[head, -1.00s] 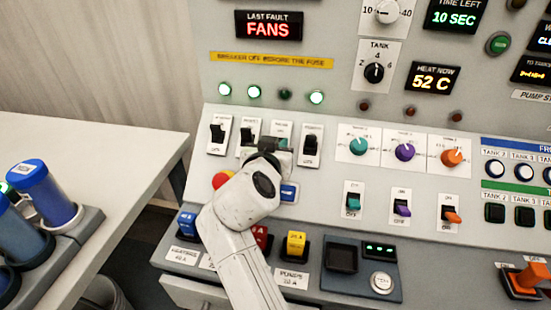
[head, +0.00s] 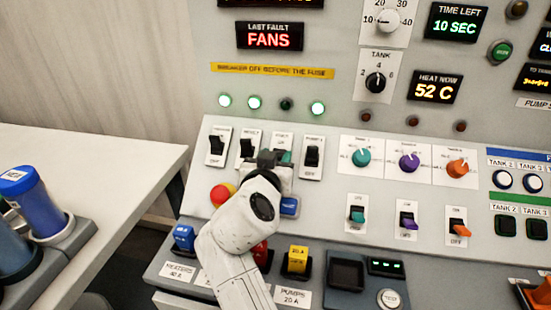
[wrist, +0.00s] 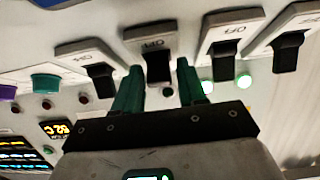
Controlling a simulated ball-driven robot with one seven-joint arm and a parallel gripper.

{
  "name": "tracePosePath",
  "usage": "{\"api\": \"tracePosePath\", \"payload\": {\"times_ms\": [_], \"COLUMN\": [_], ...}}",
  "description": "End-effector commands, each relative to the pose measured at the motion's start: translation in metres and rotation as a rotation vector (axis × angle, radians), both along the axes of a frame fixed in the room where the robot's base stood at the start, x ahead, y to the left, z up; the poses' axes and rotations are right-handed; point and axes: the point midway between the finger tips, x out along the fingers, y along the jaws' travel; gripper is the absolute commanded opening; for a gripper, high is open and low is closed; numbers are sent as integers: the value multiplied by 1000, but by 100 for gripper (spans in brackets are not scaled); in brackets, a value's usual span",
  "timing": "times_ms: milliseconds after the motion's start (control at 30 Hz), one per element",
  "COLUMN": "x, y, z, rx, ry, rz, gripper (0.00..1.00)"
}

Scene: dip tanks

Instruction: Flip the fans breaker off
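Four breakers stand in a row on the sloped panel. The third from the left, below the only dark lamp (head: 286,104), seems to be the fans breaker; its label cannot be read and my gripper partly covers it in the head view. In the wrist view, which is upside down, this breaker's black lever (wrist: 158,64) sits beyond and between my green fingertips. My gripper (wrist: 160,88) is open and empty, with a finger on either side of the lever line. It also shows in the head view (head: 275,160). Contact with the lever cannot be told.
Neighbouring breaker levers stand close by: the second (head: 247,147) and the fourth (head: 312,156). A red button (head: 221,194) and a blue fuse (head: 289,206) lie below, near my arm. The display (head: 269,37) reads FANS under LAST FAULT. A yellow strip (head: 272,71) mentions breaker before fuse.

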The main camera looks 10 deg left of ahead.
Motion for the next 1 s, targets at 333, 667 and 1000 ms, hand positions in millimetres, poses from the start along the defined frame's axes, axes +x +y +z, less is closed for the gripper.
{"api": "tracePosePath", "payload": {"times_ms": [333, 667, 1000], "x": [0, -5, -55], "y": [0, -1, -16], "z": [1, 41, 96], "rx": [1, 3, 3], "ry": [-2, -4, -3], "rz": [-1, 0, 1], "gripper": [53, 53, 53]}}
